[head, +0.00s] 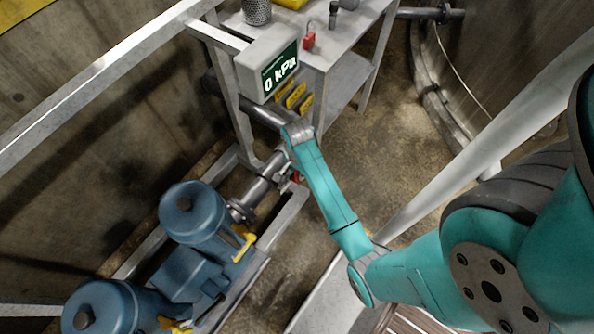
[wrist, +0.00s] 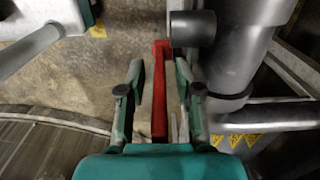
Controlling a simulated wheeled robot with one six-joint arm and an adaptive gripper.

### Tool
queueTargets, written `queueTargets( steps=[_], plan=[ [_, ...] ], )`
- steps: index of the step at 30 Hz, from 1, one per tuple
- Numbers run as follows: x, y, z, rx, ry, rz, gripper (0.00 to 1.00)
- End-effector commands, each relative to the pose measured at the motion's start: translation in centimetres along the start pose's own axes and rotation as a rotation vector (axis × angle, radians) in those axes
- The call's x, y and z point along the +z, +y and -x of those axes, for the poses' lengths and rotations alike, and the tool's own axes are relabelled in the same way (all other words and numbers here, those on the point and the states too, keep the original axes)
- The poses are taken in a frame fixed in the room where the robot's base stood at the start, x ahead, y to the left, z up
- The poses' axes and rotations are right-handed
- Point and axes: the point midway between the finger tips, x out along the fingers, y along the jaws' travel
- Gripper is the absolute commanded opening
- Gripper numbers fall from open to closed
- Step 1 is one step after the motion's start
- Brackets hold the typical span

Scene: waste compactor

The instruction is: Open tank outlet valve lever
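The red lever (wrist: 160,95) shows in the wrist view as a long straight bar, with its far end beside a dark round valve stub (wrist: 192,28). My gripper (wrist: 159,78) is open, with one finger on each side of the lever. A gap shows between the lever and each finger; the right gap is narrower. The lever's near end is hidden by my gripper's body. In the head view, a small red part (head: 296,176) shows beside the pipe near my arm's end; my fingers cannot be made out clearly there.
A grey pipe (wrist: 245,45) runs just right of the lever. Blue pumps (head: 192,212) with yellow handles stand at lower left in the head view. A display (head: 275,65) reading 0 kPa is above my arm's end, on a metal frame. A railing (head: 105,80) crosses upper left.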

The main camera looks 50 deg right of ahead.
Motion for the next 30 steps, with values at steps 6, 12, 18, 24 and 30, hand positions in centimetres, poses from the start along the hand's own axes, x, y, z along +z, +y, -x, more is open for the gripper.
queueTargets(
  steps=[6,12,18,24,30],
  plan=[
    [0.0,0.0,0.0,0.000,0.000,0.000,0.00],
    [0.1,0.0,0.0,0.000,0.005,0.001,0.00],
    [0.9,0.0,-0.1,0.002,0.101,0.005,0.00],
    [1.6,0.0,-0.3,0.003,0.219,0.003,0.00],
    [1.8,0.0,-0.3,0.001,0.265,0.001,0.00]
  ],
)
